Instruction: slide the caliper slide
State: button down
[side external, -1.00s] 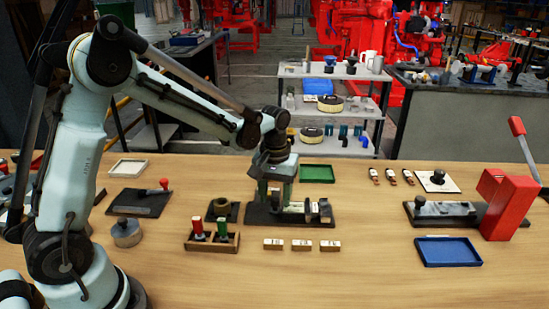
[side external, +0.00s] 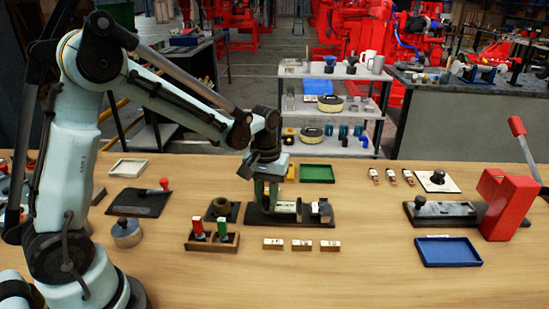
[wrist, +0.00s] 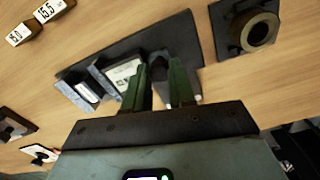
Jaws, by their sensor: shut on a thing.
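The caliper fixture is a long dark base plate (side external: 288,220) near the middle of the table, with a pale scale plate and upright grey blocks on it. In the wrist view its dark base (wrist: 185,38) lies under my fingers, with the pale labelled plate (wrist: 122,74) and grey blocks to their left. My gripper (side external: 267,203) points down at the left part of the fixture. In the wrist view its two green fingers (wrist: 160,88) stand either side of a dark piece, the caliper slide (wrist: 159,64). They are shut on it and partly hide it.
A dark block with a round ring (side external: 221,209) stands just left of the fixture. A wooden holder (side external: 212,243) with red and green plugs is in front of it. Several small labelled tiles (side external: 302,244) lie in front. The table right of the fixture is clear up to the blue tray (side external: 447,251).

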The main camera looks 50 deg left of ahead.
jog(key=shift+s+a, duration=0.35)
jog(key=shift+a, duration=0.05)
jog(key=c, duration=0.9)
grip_release()
jog(key=shift+c, duration=0.2)
jog(key=shift+r, duration=0.1)
notch_tip(320, 180, up, 12)
jog(key=s+d+f+m+t, duration=0.1)
jog(key=s+d+m+t, duration=0.1)
jog(key=s, duration=0.3)
jog(key=s+d+f+m+t, duration=0.1)
jog(key=s+d+m+t, duration=0.1)
jog(key=s+m+t, duration=0.2)
jog(key=shift+s+d+t, duration=0.2)
jog(key=shift+s+t, duration=0.4)
jog(key=shift+s, duration=0.2)
